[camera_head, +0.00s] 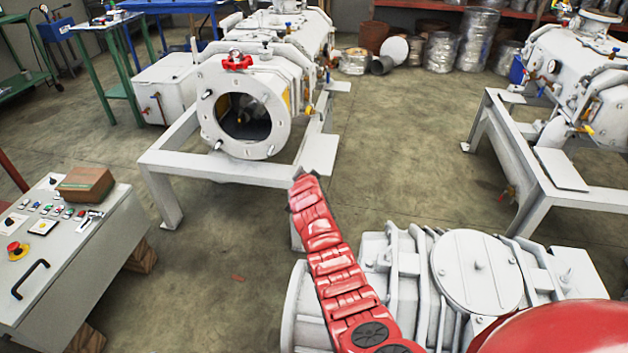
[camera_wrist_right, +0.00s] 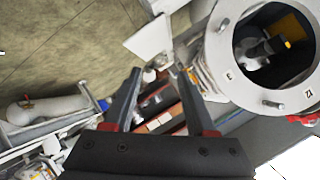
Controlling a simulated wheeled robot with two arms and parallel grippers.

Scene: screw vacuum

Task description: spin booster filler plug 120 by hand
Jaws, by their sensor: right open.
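A white booster pump (camera_head: 262,75) on a white steel frame stands at the upper middle of the head view, with a round open flange (camera_head: 207,112) at its near end. Several small plugs and fittings sit on its body; I cannot tell which one is filler plug 120. In the right wrist view my right gripper (camera_wrist_right: 158,72) is open, with nothing between its fingers. The flange (camera_wrist_right: 228,78) shows there to the right of the fingers, apart from them. My left gripper is in neither view.
A grey control box (camera_head: 75,265) with buttons and a brown block (camera_head: 86,185) on top stands at left. Another white pump (camera_head: 455,270) is close at lower right, and one (camera_head: 580,75) is at upper right. Open concrete floor (camera_head: 400,150) lies between.

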